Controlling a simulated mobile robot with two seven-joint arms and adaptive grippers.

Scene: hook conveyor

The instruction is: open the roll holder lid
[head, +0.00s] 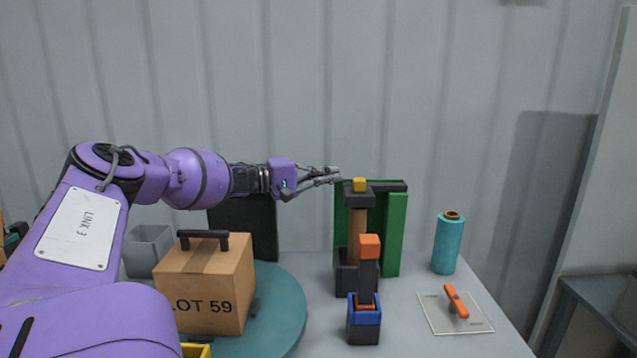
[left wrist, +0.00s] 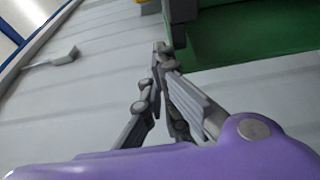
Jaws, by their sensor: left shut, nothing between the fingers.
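The roll holder has a green back panel (head: 393,235), which also shows in the left wrist view (left wrist: 250,35). A brown upright roll (head: 357,228) stands in front of the panel, above a dark base (head: 345,274). A dark lid (head: 359,200) with a yellow knob (head: 359,184) sits over the roll; it looks closed. My left gripper (head: 338,174) is shut and empty, just left of the knob at about its height. In the left wrist view its fingertips (left wrist: 160,50) are together near the dark lid edge (left wrist: 181,10). My right gripper is not in view.
A blue and black block with an orange-topped dark post (head: 368,246) stands in front of the holder. A teal roll (head: 448,243) and a clear plate with an orange handle (head: 455,301) are to the right. A LOT 59 box (head: 207,285) sits on a teal turntable (head: 282,300).

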